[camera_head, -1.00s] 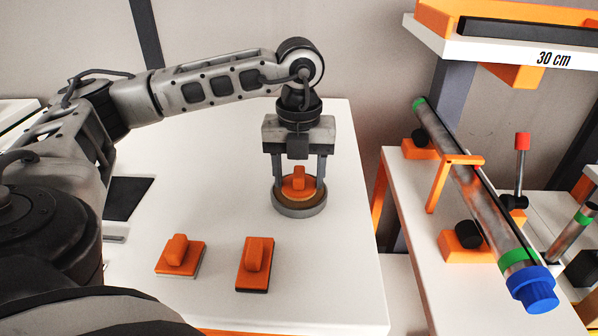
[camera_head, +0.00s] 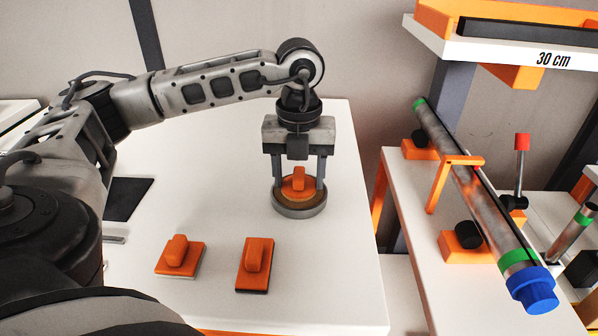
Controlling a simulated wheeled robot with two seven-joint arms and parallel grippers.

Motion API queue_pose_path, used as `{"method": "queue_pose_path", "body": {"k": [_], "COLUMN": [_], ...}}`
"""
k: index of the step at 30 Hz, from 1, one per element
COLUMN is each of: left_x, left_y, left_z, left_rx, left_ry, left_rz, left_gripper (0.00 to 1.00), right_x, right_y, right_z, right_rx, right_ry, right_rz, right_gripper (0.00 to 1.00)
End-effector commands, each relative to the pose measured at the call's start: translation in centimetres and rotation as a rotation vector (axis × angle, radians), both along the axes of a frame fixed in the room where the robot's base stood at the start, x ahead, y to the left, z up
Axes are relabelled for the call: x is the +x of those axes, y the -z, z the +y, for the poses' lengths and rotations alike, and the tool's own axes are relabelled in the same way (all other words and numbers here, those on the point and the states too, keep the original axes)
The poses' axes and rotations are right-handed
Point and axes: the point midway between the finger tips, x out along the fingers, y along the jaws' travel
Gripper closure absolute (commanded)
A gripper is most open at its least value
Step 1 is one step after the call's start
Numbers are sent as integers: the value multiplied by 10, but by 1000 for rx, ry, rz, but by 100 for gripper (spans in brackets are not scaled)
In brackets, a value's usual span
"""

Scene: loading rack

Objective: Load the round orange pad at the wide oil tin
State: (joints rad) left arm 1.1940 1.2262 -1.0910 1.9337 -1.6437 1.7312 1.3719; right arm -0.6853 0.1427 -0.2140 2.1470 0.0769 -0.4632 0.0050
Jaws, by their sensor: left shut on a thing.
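The round orange pad (camera_head: 298,188) has an upright grip block on top and sits inside the wide oil tin (camera_head: 300,211), a low round grey tin with a yellowish inside. The tin stands on the white table. My left gripper (camera_head: 299,182) points straight down over the tin, its two fingers on either side of the pad's grip block, and is shut on the pad. The pad's underside is hidden in the tin. My right gripper is not in view.
Two other orange pads, a squarish one (camera_head: 180,256) and a rectangular one (camera_head: 255,264), lie nearer on the white table (camera_head: 330,270). A dark flat plate (camera_head: 128,198) lies at left. A pipe with a blue cap (camera_head: 532,289) rests on orange supports at right.

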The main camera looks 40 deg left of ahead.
Motion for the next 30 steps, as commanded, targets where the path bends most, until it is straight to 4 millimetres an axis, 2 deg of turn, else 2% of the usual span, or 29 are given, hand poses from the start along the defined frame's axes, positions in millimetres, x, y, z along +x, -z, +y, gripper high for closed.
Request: {"method": "queue_pose_path", "body": {"k": [24,30], "left_x": [0,0], "left_y": [-67,-69], "left_z": [0,0], "left_rx": [-1,-1], "left_ry": [0,0], "left_rz": [-2,-2], "left_gripper": [63,63], "right_x": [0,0], "right_y": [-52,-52], "right_z": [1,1], "right_rx": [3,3], "right_ry": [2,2], "right_rz": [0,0], "right_gripper": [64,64]}}
